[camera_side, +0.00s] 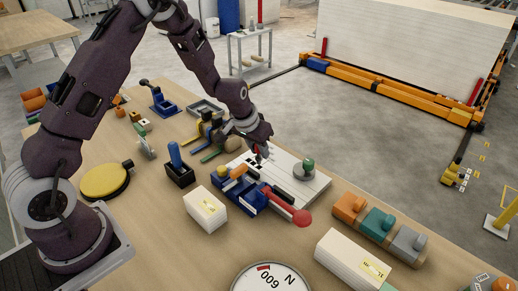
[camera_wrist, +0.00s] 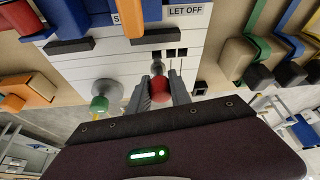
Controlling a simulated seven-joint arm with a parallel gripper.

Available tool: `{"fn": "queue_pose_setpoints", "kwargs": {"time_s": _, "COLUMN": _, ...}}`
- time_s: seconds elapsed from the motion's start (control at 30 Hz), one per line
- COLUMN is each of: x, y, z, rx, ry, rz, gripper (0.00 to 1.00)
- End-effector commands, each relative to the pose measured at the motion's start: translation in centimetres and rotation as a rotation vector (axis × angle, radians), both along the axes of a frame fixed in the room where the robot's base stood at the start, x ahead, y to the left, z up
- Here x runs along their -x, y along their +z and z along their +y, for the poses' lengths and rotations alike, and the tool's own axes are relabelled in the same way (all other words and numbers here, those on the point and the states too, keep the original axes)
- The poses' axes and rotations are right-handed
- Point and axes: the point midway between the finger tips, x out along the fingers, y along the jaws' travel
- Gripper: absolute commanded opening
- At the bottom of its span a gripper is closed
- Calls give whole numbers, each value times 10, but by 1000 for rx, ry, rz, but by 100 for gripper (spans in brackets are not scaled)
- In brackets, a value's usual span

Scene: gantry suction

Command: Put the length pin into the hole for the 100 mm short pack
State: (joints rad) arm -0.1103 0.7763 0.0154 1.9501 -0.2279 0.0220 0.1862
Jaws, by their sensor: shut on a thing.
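The length pin has a red round knob (camera_wrist: 160,85) and a short grey shank that points at the board. My gripper (camera_wrist: 160,95) is shut on the knob, one finger on each side. In the side view my gripper (camera_side: 260,152) is over the left part of the white lined board (camera_side: 312,186). Several small black square holes (camera_wrist: 170,53) lie just beyond the pin's tip in the wrist view, and another dark square is to the right. I cannot tell whether the tip touches the board or is above it. No 100 mm marking is readable.
A green-knobbed round grey piece (camera_side: 304,169) stands on the board. A blue clamp with a red-ended lever (camera_side: 300,216) lies along its front edge. White packs (camera_side: 205,209), (camera_side: 352,262) and coloured blocks (camera_side: 378,224) stand nearby. A "LET OFF" label (camera_wrist: 186,11) shows beyond the holes.

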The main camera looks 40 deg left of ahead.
Motion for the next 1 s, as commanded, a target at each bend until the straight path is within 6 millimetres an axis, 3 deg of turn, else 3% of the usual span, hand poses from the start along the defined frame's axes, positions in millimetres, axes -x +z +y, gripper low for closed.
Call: {"fn": "queue_pose_setpoints", "kwargs": {"time_s": 1.0, "x": 0, "y": -15, "z": 0, "rx": -5, "ry": -1, "rz": 2, "gripper": 0}}
